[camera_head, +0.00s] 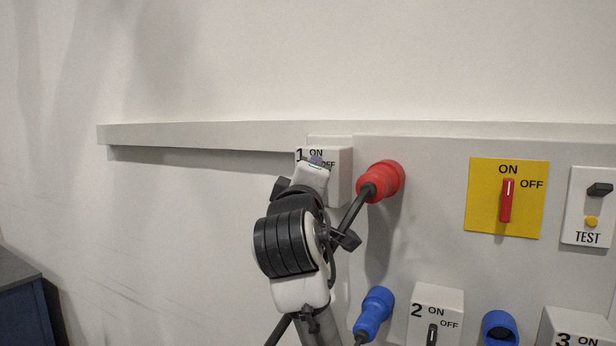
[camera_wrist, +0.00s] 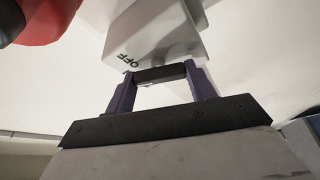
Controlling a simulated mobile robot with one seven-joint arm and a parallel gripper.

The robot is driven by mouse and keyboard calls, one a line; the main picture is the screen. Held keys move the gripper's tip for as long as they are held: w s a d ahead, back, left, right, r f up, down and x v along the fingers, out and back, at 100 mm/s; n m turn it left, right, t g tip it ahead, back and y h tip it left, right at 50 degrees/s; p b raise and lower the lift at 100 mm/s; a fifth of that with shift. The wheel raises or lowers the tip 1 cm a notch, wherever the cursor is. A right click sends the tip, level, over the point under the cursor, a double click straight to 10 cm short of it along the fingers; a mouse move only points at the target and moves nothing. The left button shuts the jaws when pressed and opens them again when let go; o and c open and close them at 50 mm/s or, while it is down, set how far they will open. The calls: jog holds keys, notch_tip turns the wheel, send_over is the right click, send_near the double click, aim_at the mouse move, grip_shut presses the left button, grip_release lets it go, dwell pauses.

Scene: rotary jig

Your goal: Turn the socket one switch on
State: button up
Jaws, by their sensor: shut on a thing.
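The socket one box (camera_head: 339,178) is white, marked 1, ON and OFF, and sits at the upper left of the grey panel. My gripper (camera_head: 316,163) is in front of it and hides its switch in the head view. In the wrist view, the purple fingers of my gripper (camera_wrist: 160,77) are shut on the dark switch knob (camera_wrist: 160,73), one finger at each end. The white box face (camera_wrist: 150,35) with the word OFF is just beyond the knob. The ON mark is not seen there, and I cannot tell the exact angle of the knob.
A red plug (camera_head: 382,181) with a dark cable sits close right of box one; it also fills the upper left of the wrist view (camera_wrist: 38,18). A blue plug (camera_head: 374,312) and box two (camera_head: 449,300) are below. A yellow plate with a red switch (camera_head: 507,200) is further right.

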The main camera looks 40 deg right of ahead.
jog(key=shift+r+n+g+y+p, duration=0.1)
jog(key=shift+n+g+y+p, duration=0.45)
jog(key=shift+n, duration=1.65)
jog(key=shift+t+y, duration=0.25)
jog(key=o, duration=1)
jog(key=b+v, duration=0.4)
jog(key=v, duration=1)
